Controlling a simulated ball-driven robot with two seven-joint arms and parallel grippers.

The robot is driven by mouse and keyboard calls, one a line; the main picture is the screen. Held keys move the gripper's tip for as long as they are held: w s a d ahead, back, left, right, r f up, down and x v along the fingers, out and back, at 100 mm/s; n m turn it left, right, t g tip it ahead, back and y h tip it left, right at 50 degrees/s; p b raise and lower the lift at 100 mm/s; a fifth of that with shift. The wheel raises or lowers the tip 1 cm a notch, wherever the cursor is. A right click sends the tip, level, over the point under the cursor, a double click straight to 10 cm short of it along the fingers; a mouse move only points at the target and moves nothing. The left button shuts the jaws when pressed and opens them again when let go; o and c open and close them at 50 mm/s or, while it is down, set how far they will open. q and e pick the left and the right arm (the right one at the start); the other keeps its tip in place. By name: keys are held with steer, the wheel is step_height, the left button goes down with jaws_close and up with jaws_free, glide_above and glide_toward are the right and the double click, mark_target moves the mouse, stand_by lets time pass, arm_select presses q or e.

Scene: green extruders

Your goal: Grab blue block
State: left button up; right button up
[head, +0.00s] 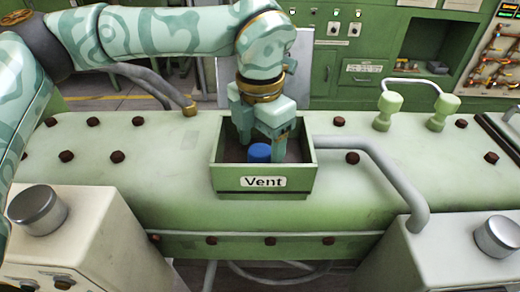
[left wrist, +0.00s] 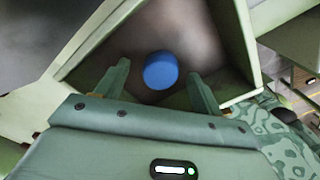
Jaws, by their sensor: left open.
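The blue block (head: 260,152) is a short, round blue piece inside the open green box labelled Vent (head: 263,184). In the left wrist view the blue block (left wrist: 160,70) shows just beyond the fingertips, roughly midway between them. My left gripper (head: 261,146) reaches down into the box from above, with its fingers apart. In the left wrist view the left gripper (left wrist: 158,80) is open, and nothing is held in it. Contact between the fingers and the block cannot be made out. My right gripper is not in view.
The box walls stand close around the left gripper. A grey pipe (head: 385,170) runs from the box's right side. Green knobs (head: 388,109) stand at the right on the rounded green machine (head: 130,170). Metal-capped housings (head: 38,210) are at the front corners.

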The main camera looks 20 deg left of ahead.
arm_select(q)
steer(key=shift+f, duration=0.1)
steer(key=c, duration=1.1)
